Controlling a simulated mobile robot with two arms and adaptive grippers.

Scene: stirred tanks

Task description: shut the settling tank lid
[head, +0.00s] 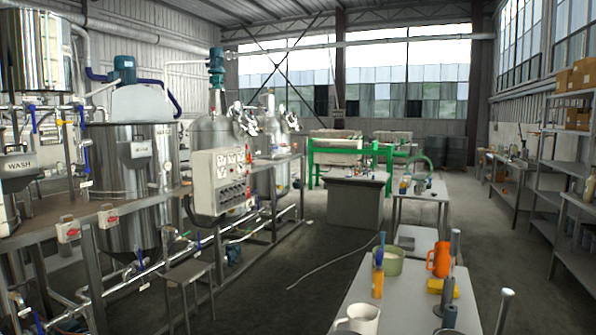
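A large steel tank (135,185) stands on the left in the head view, with a small label on its front that I cannot read for sure. A pale, rounded panel (142,103) rises above its rim, below a blue motor; it looks like a lid tilted up, but I cannot tell how far. Which tank is the settling tank is not clear from the labels. Neither of my grippers is in view.
A vessel marked WASH (17,165) is at far left. A control box (220,180) fronts another stirred tank (212,132). A stool (188,275) stands before the frame. A cluttered table (400,290) is at front right. Open floor lies between.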

